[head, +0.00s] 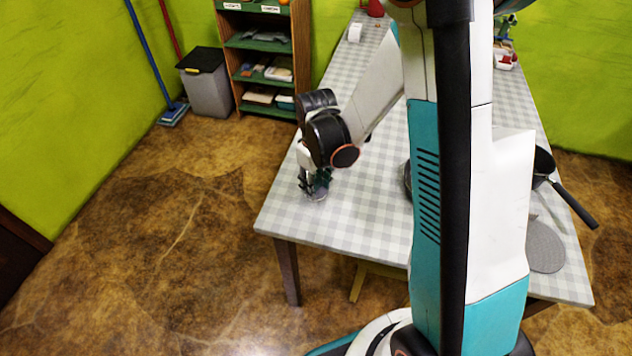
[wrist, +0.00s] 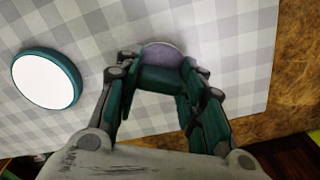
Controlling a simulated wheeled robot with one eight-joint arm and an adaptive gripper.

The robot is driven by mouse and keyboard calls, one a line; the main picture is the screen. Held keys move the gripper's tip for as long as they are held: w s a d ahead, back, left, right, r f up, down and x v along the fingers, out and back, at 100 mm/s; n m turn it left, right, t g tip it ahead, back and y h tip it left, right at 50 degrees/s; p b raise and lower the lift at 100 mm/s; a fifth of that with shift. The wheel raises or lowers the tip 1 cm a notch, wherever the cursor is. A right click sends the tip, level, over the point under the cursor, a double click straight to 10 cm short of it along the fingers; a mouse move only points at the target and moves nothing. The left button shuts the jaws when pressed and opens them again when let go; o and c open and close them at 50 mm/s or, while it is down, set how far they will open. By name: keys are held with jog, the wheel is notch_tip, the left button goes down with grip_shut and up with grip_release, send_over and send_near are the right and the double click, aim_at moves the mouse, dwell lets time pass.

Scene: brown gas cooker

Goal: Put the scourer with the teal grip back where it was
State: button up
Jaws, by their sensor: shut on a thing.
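My gripper (head: 313,184) is shut on the scourer (head: 317,195), low over the near left corner of the checked table (head: 288,222). In the wrist view the gripper's dark teal fingers (wrist: 163,100) close around the scourer's teal grip, and its round grey-purple pad (wrist: 162,52) shows beyond them. The fingers hide much of the grip. I cannot tell whether the pad touches the cloth.
A white disc with a teal rim (wrist: 45,78) shows left of the gripper in the wrist view. A dark pan (head: 574,204) and a round grey mat (head: 545,248) are at the right. A shelf (head: 268,60) and bin (head: 207,82) stand behind. My column hides the table's middle.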

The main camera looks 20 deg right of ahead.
jog(key=o, duration=1)
notch_tip(320, 180, up, 12)
dwell(0.4)
